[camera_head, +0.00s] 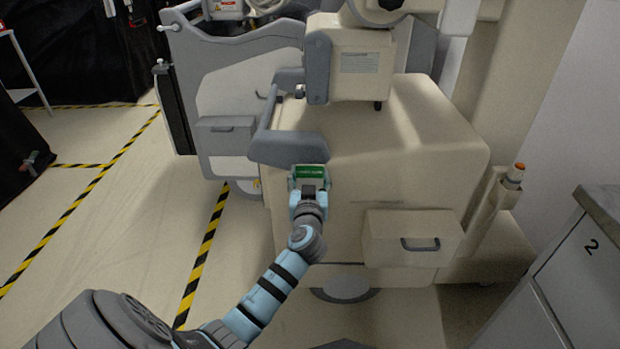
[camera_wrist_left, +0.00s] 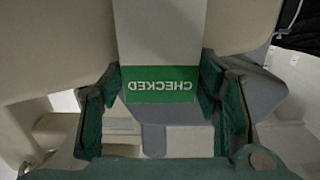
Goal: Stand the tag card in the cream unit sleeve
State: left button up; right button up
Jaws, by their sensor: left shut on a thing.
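The tag card (camera_wrist_left: 160,85) is pale with a green band marked CHECKED, which reads upside down in the left wrist view. In the head view its green part (camera_head: 310,171) shows at the tip of my left gripper (camera_head: 309,184). My left gripper is shut on the card, with a finger at each side of it in the left wrist view (camera_wrist_left: 158,95). The card is in front of the cream unit (camera_head: 420,140), just below its grey armrest-like part (camera_head: 288,149). I cannot make out the sleeve; the gripper and card may hide it. My right gripper is not in view.
A drawer with a dark handle (camera_head: 412,238) is on the unit's front, right of my gripper. Dark covered carts (camera_head: 75,55) stand at the left. The floor between, with yellow-black tape, is clear.

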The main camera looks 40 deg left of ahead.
pick_arm(q)
jog(key=o, duration=1.1)
jog(key=v, duration=0.7)
jog(key=shift+s+d, duration=0.2)
